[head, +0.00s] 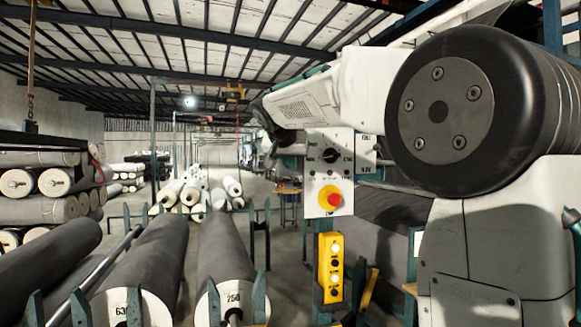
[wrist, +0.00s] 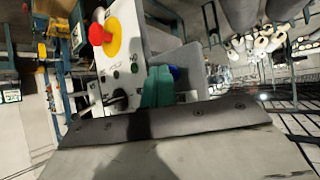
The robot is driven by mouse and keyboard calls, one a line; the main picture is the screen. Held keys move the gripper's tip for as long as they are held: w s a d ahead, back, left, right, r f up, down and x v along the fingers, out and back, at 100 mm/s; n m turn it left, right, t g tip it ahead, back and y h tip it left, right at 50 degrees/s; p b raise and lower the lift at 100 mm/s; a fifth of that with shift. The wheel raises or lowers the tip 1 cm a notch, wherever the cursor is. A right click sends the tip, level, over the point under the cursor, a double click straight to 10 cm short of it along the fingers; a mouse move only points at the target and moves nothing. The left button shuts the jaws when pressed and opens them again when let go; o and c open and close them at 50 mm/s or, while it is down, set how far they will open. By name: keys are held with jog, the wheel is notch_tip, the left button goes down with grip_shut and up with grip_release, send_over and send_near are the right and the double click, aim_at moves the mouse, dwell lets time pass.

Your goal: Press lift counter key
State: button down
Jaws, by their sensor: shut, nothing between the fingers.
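A white control panel (head: 315,180) stands in the middle of the head view, with a black rotary knob (head: 330,156) and a red mushroom button (head: 334,199) on yellow below it. In the wrist view the panel (wrist: 122,40) appears turned, with its red button (wrist: 97,34) at upper left. My gripper (wrist: 158,72) shows there as teal fingers, shut and empty, close in front of the panel's edge. I cannot tell which control is the lift counter key, nor whether the fingers touch anything.
A yellow button box (head: 331,267) hangs below the panel. Large grey rolls (head: 150,255) lie in a rack at the left front, and more rolls (head: 45,183) are stacked at far left. Open floor (head: 265,190) runs behind.

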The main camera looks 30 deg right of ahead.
jog(key=shift+s+a+f, duration=0.1)
jog(key=shift+s+a, duration=0.1)
jog(key=shift+s, duration=0.55)
jog(key=shift+s, duration=0.15)
jog(key=s, duration=0.2)
jog(key=s+a, duration=0.1)
jog(key=s, duration=0.1)
jog(key=shift+s+a, duration=0.2)
jog(key=shift+s, duration=0.1)
dwell(0.5)
